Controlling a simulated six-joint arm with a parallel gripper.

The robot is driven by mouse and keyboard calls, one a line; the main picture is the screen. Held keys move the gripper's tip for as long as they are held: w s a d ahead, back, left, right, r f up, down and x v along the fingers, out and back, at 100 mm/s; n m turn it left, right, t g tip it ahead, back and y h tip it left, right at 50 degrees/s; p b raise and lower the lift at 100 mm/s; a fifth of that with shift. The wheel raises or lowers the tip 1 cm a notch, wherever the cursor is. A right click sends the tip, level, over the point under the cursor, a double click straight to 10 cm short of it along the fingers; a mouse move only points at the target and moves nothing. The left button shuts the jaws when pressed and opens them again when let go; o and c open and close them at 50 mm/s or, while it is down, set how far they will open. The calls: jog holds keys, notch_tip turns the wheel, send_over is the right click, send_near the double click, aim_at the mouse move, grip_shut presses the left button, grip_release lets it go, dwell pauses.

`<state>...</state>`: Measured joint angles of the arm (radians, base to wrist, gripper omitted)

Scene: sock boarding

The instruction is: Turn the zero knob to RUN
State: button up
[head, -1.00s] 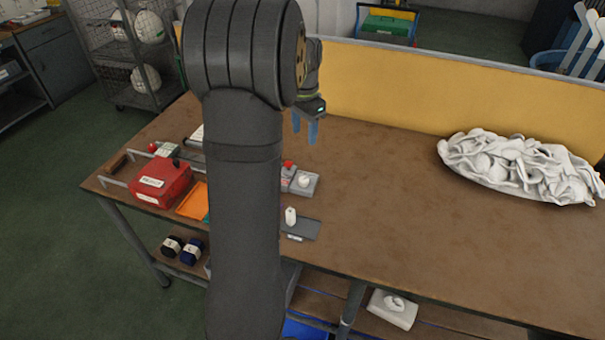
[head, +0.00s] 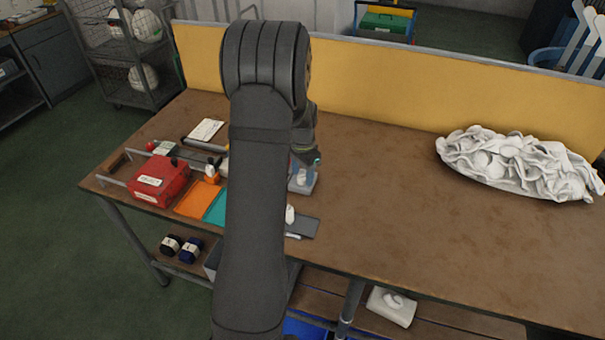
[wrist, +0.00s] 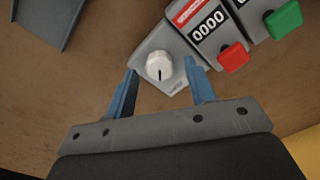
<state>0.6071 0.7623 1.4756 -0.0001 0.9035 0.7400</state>
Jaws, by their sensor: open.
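The zero knob (wrist: 158,65) is a round white knob on a small grey box (wrist: 176,46). A short dark pointer line on it points toward the bottom of the wrist view. A small dark label on the box edge is too small to read. In the head view the box (head: 309,187) stands on the bench, partly covered by my arm. My gripper (wrist: 161,72) is open, its blue fingers on either side of the knob in the wrist view. No contact with the knob is visible, and the height gap cannot be told.
A dark grey plate (head: 303,227) lies nearer. A red box (head: 158,182) and an orange tray (head: 195,200) stand left; a white sock pile (head: 515,165) lies right.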

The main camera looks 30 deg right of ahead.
jog(key=shift+f, duration=0.3)
jog(key=c, duration=1)
jog(key=shift+o, duration=0.2)
